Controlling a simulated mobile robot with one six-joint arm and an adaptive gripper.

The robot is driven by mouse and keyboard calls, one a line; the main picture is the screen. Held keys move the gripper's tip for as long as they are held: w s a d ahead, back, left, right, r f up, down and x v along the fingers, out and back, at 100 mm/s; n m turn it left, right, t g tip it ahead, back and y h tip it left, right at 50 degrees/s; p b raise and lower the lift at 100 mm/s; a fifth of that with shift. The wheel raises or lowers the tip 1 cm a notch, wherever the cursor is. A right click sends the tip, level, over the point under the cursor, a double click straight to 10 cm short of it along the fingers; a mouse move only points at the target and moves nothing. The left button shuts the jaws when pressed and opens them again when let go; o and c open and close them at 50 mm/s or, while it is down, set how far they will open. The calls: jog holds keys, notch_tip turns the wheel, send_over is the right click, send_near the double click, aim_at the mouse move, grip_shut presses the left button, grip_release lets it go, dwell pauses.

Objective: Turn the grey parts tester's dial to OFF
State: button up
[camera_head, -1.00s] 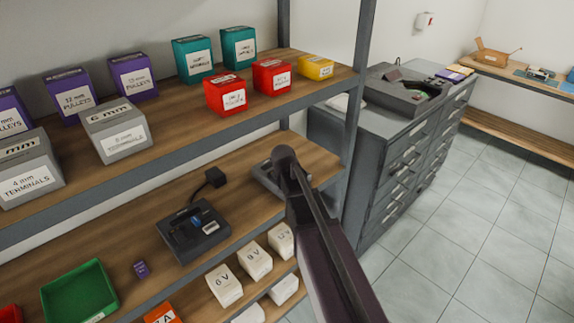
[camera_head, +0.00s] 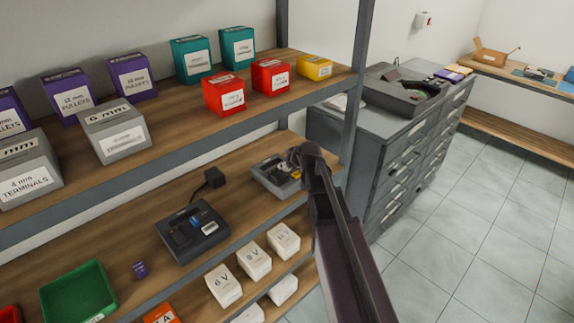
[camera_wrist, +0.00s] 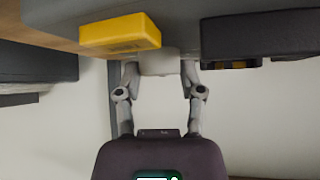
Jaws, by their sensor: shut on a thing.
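A grey boxed device (camera_head: 262,182), which looks like the parts tester, sits on the lower wooden shelf near the right post. It has a yellow part on top. My gripper (camera_wrist: 160,72) is at this device, with its fingers closed on a pale grey block-like piece (camera_wrist: 160,64), apparently the dial. In the wrist view the yellow part (camera_wrist: 118,34) is just left of the held piece, and the grey body (camera_wrist: 230,22) fills the top. The dial's markings and pointer are not readable.
A dark device (camera_head: 192,232) with a plug (camera_head: 214,177) stands left on the same shelf. White voltage boxes (camera_head: 253,260) stand below in front. The upper shelf (camera_head: 190,117) overhangs at left. The shelf post (camera_head: 353,120) and a drawer cabinet (camera_head: 385,165) are close at right.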

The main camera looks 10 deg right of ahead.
jog(key=n+y, duration=0.1)
jog(key=n, duration=0.1)
jog(key=n+g+y, duration=0.1)
jog(key=n, duration=0.1)
jog(key=shift+w+d+y, duration=0.15)
jog(key=shift+w+y, duration=0.05)
jog(key=shift+y, duration=0.2)
jog(key=n+g+y, duration=0.2)
jog(key=n, duration=0.1)
jog(key=shift+w+n, duration=0.1)
jog(key=shift+n, duration=0.2)
jog(key=n+g+y, duration=0.1)
jog(key=n+g, duration=0.2)
jog(key=n, duration=0.1)
jog(key=shift+d, duration=0.1)
jog(key=shift+n+g+y, duration=0.4)
jog(key=shift+n+g, duration=0.6)
jog(key=shift+n, duration=0.2)
jog(key=o, duration=1.2)
jog(key=shift+f, duration=0.1)
jog(key=shift+c, duration=0.2)
